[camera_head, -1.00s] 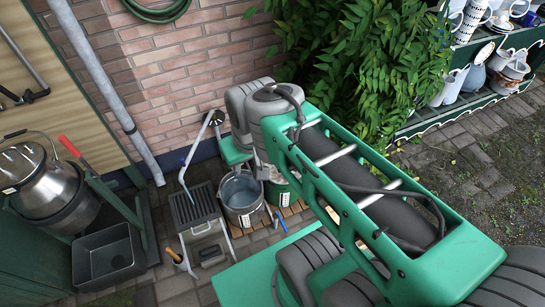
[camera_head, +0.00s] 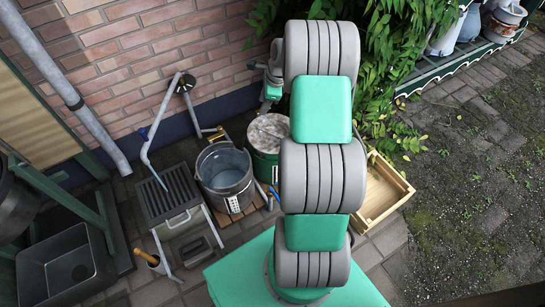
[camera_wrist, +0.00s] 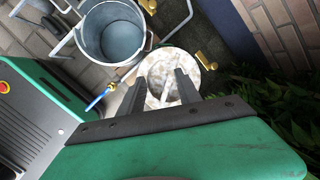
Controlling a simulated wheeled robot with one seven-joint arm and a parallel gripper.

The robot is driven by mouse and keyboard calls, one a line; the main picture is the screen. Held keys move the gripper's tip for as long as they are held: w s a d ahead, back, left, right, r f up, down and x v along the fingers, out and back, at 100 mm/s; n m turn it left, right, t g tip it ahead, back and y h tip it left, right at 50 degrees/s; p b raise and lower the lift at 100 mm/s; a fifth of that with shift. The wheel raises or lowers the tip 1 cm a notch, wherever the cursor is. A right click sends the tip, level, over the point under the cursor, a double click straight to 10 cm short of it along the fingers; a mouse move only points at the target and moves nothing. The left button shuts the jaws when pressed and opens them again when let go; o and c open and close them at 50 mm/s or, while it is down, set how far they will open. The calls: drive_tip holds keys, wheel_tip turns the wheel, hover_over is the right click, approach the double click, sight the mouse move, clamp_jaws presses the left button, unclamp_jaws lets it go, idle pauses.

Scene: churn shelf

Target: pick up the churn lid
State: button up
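A steel churn (camera_head: 14,208) is cut off at the left edge of the head view, and its top is out of the picture now. My gripper (camera_wrist: 161,78) is open and empty in the wrist view, its two dark fingers apart. It points down over a round, pale mottled surface (camera_wrist: 163,66) in the top of a green tub (camera_head: 265,165). I cannot tell whether this surface is a lid or the tub's contents. In the head view my arm hides much of the gripper and part of the tub.
A metal bucket (camera_head: 225,183) stands left of the tub, with a grated stand (camera_head: 168,197) beside it. A black basin (camera_head: 62,268) is at lower left. A wooden crate (camera_head: 385,190) is right of my arm. A brick wall (camera_head: 150,50) and leafy plant (camera_head: 385,75) are behind. Paving at right is clear.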

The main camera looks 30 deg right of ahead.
sight(273, 132)
drive_tip(key=d+f+m+b, duration=0.1)
drive_tip(key=d+f+m, duration=0.1)
drive_tip(key=f, duration=0.3)
drive_tip(key=d+f+m+b, duration=0.1)
drive_tip(key=d+f+m, duration=0.1)
drive_tip(key=f, duration=0.3)
drive_tip(key=d+f+m+b, duration=0.1)
drive_tip(key=d+f+m, duration=0.1)
drive_tip(key=f, duration=0.3)
drive_tip(key=shift+s+d+f+t+b, duration=0.15)
drive_tip(key=shift+d+t+b, duration=0.2)
drive_tip(key=shift+d, duration=0.2)
drive_tip(key=b+x, duration=0.4)
drive_tip(key=x, duration=0.3)
drive_tip(key=shift+a+f, duration=0.15)
drive_tip(key=shift+f, duration=0.1)
drive_tip(key=shift+r, duration=0.15)
clamp_jaws()
